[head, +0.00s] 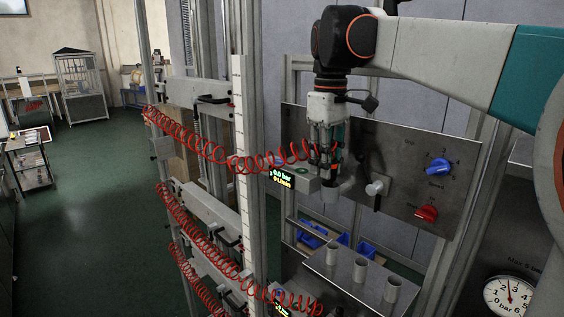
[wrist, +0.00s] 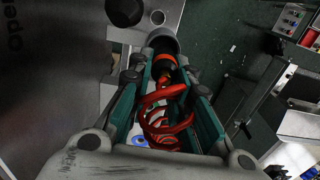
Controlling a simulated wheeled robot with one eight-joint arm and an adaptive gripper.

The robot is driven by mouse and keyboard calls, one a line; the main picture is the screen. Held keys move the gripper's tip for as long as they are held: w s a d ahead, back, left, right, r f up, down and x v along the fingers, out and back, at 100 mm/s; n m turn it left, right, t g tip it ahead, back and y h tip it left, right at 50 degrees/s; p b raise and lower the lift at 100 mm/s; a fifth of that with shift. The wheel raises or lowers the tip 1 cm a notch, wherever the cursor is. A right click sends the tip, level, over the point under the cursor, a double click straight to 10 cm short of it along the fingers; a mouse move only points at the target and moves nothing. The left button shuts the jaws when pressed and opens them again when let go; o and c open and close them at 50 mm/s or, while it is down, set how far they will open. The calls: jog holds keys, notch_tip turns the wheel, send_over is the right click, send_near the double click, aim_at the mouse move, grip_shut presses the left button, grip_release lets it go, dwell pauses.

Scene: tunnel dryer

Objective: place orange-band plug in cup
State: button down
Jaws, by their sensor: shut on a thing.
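My gripper (head: 328,165) points down in front of the metal panel and is shut on the plug. In the wrist view the orange-band plug (wrist: 164,64) sits between the teal fingers, its dark tip toward a grey round fitting (wrist: 162,40). I cannot tell whether the tip is inside that fitting or short of it. The plug's red coiled hose (head: 200,143) runs left from my gripper to the frame.
The panel (head: 400,200) carries a blue knob (head: 438,166), a red knob (head: 427,213) and a protruding grey fitting (head: 375,188). More red coiled hoses (head: 195,225) hang at the left. Blue bins (head: 310,238) lie behind the cups. A pressure gauge (head: 509,297) is at lower right.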

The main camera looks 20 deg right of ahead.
jog(key=shift+f, duration=0.3)
jog(key=shift+f, duration=0.1)
jog(key=shift+f, duration=0.4)
jog(key=shift+f+b, duration=0.15)
jog(key=shift+b, duration=0.2)
jog(key=c, duration=1.5)
grip_release()
jog(key=shift+o, duration=0.2)
jog(key=shift+r+p, duration=0.35)
jog(key=shift+r, duration=0.25)
notch_tip(320, 180, up, 12)
jog(key=b, duration=0.1)
